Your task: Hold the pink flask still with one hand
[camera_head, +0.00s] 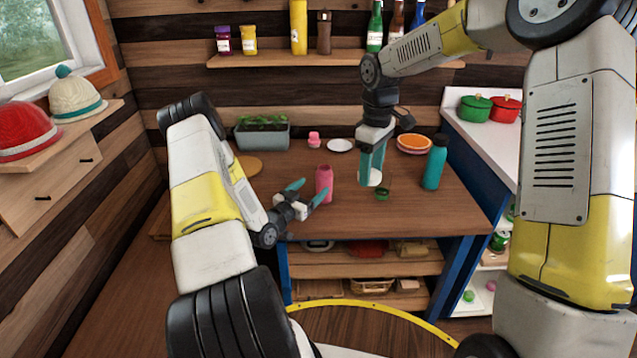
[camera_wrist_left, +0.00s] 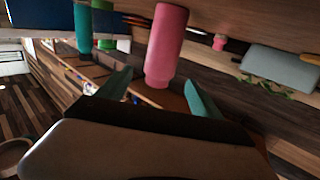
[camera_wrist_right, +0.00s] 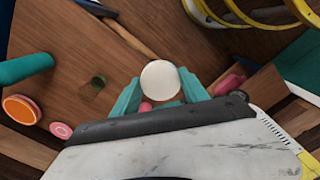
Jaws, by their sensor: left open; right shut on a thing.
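The pink flask (camera_head: 324,183) stands upright on the wooden table, near its front left. My left gripper (camera_head: 309,188) is open beside it, on its left and near side. In the left wrist view the flask (camera_wrist_left: 166,45) shows ahead, in line with the gap between the open fingers (camera_wrist_left: 158,92); I cannot tell whether they touch it. My right gripper (camera_head: 371,168) points down over the table, right of the flask, shut on a white round object (camera_wrist_right: 160,80). Only the object's pale top shows clearly in the right wrist view, so its kind is unclear.
A small green cup (camera_head: 382,194) stands close to my right gripper.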

